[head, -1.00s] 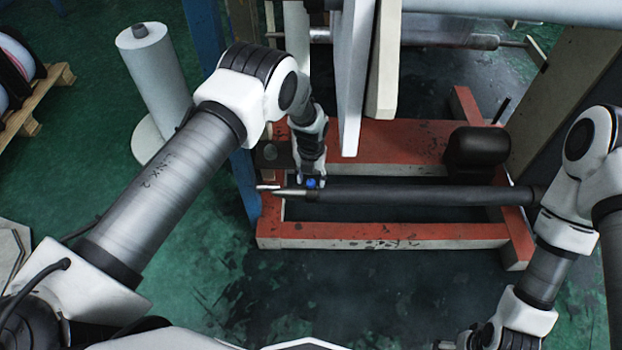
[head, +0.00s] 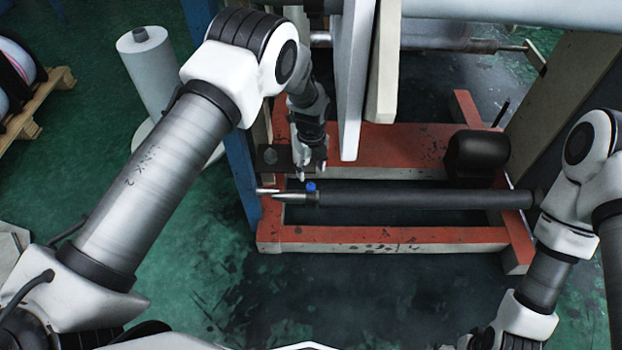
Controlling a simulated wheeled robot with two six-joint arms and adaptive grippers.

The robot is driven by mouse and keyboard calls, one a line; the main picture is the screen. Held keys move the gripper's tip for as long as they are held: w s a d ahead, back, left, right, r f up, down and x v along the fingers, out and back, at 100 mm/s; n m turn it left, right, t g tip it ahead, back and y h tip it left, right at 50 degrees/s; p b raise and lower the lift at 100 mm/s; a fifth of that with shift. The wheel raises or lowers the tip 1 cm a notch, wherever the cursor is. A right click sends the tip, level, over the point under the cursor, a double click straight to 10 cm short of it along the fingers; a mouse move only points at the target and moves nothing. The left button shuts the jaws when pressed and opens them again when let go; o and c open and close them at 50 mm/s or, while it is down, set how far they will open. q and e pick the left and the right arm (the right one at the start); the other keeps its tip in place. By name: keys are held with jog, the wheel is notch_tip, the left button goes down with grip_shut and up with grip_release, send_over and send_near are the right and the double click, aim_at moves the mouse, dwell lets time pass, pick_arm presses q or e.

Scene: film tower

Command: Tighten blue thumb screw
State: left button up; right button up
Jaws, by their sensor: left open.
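The blue thumb screw (head: 311,187) is a small blue knob on top of the left end of a dark roller shaft (head: 420,196). The shaft lies level across the red machine frame, with a pointed metal tip at its left end. My left gripper (head: 311,176) is open and empty, just above and behind the screw, with its fingers pointing down. A small gap appears between the fingertips and the screw. My right arm stands at the right edge, and its gripper at the bottom right is mostly cut off by the frame edge.
The red base frame (head: 390,236) surrounds the shaft. A blue post (head: 234,150) stands close left of my left gripper, and pale upright plates (head: 352,80) stand close right. A white film roll (head: 157,72) stands further left. Green floor is open in front.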

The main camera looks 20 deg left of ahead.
aim_at(311, 186)
pick_arm(q)
jog(key=n, duration=0.4)
jog(key=shift+s+n, duration=0.15)
jog(key=shift+n, duration=0.15)
jog(key=n, duration=0.3)
jog(key=shift+s+f+n, duration=0.1)
jog(key=shift+s+n, duration=0.1)
jog(key=shift+n, duration=0.2)
jog(key=n, duration=0.4)
jog(key=shift+s, duration=0.2)
jog(key=n+b, duration=0.3)
jog(key=n, duration=0.8)
jog(key=n+b, duration=0.3)
jog(key=n, duration=0.7)
jog(key=w+n+b, duration=0.1)
jog(key=n+b, duration=0.2)
jog(key=n, duration=0.8)
jog(key=shift+w+n, duration=0.1)
jog(key=shift+n, duration=0.2)
jog(key=shift+w+f, duration=0.1)
jog(key=shift+f, duration=0.05)
notch_tip(311, 186, down, 7)
jog(key=shift+r+b, duration=0.1)
jog(key=shift+b, duration=0.25)
